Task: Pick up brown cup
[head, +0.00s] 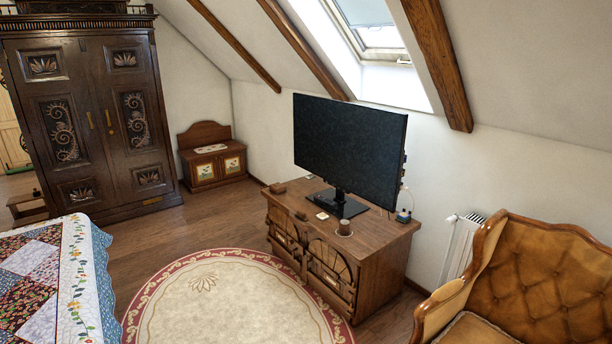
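A small brown cup (345,228) stands on top of the wooden TV cabinet (385,240), near its front edge and just in front of the black monitor's stand. It looks upright, but it is small in the picture and its details are hard to tell. Neither my left nor my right gripper shows in the head view. Nothing is seen touching the cup.
A large black monitor (348,150) stands behind the cup. A small white item (322,215) lies left of it. A tufted armchair (545,275) is at the right, a quilted bed (50,285) at the left. A round rug (235,300) covers open floor before the cabinet.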

